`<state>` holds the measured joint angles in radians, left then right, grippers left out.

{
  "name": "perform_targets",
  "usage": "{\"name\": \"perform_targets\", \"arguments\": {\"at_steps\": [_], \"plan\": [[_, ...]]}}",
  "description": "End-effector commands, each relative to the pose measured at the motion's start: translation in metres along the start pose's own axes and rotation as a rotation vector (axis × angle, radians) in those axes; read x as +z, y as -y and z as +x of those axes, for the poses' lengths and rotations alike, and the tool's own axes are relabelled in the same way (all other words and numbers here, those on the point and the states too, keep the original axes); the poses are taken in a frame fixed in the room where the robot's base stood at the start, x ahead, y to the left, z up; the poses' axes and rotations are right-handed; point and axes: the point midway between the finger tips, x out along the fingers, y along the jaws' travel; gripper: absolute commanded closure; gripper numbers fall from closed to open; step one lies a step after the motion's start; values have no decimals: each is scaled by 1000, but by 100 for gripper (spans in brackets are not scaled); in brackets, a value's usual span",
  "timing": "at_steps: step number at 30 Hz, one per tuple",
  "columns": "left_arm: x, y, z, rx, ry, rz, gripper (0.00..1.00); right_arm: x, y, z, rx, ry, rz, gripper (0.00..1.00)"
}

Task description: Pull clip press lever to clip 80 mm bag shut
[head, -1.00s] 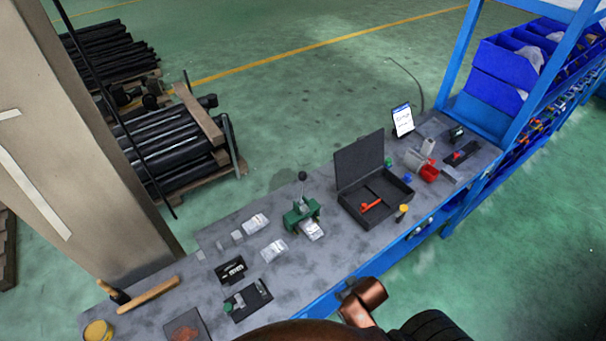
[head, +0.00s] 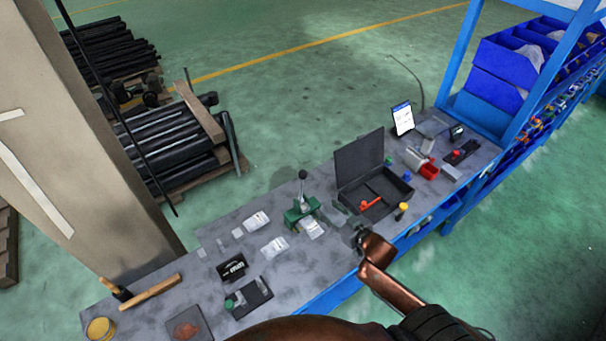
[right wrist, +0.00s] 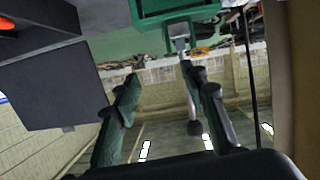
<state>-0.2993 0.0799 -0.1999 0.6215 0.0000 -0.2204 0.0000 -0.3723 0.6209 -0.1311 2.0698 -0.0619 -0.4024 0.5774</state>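The green clip press (head: 301,213) stands upright on the grey bench in the head view, its lever (head: 303,188) pointing up with a dark ball knob. A clear bag (head: 313,228) with pale contents lies at the front of the press, partly under it. In the right wrist view the press (right wrist: 178,18) is at the top and the lever (right wrist: 190,95) hangs between my fingers in the picture, nearer the right one. My right gripper (right wrist: 160,72) is open and empty. In the head view my right gripper (head: 358,238) is right of the press, apart from it. My left gripper is out of view.
An open black case (head: 360,160) with a red tool stands just right of the press; it also fills the left of the right wrist view (right wrist: 50,75). More bags (head: 274,247) lie left of the press. A yellow-topped bottle (head: 402,211) stands near the front edge.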

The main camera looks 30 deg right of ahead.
Motion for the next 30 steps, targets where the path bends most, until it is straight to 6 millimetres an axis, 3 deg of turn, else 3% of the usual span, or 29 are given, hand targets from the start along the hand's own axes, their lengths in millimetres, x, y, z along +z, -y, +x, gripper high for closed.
{"name": "perform_targets", "arguments": {"at_steps": [3, 9, 17, 30], "plan": [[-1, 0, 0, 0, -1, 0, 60, -51, -6, 14, -130, -160, -17, 60], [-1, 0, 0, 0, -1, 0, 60, -105, -3, 11, -333, -307, -17, 60], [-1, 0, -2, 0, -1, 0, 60, -127, 4, 13, -422, -351, -14, 60], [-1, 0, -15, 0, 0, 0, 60, -147, 28, 65, -420, -350, -12, 60]]}}
